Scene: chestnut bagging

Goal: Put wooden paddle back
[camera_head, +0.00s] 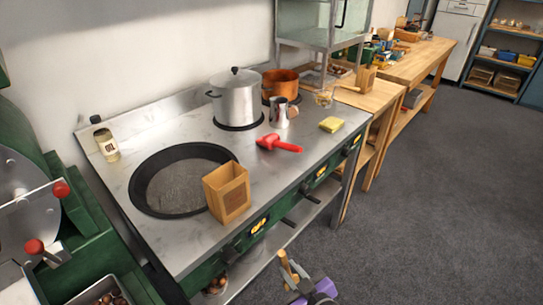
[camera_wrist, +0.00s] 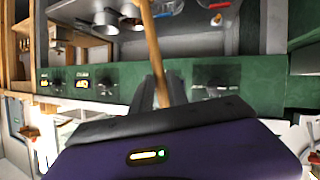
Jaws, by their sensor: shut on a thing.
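My gripper (camera_head: 294,277) is at the bottom of the head view, in front of the stove's front edge. Its dark fingers (camera_wrist: 164,92) are shut on the wooden paddle (camera_head: 285,265). In the wrist view the paddle's wooden shaft (camera_wrist: 153,48) runs from between the fingers to the top edge, so its far end is out of that view. An open wooden box (camera_head: 228,194) stands upright on the stove's front edge, beside the round pan (camera_head: 180,182). I cannot tell whether this box is the paddle's holder.
The steel stove top (camera_head: 140,127) holds a lidded pot (camera_head: 236,100), a copper pot (camera_head: 281,83), a metal jug (camera_head: 279,114), a red scoop (camera_head: 276,143), a yellow sponge (camera_head: 330,125) and an oil bottle (camera_head: 107,147). Knobs project from its front. The grey floor (camera_head: 420,200) at right is clear.

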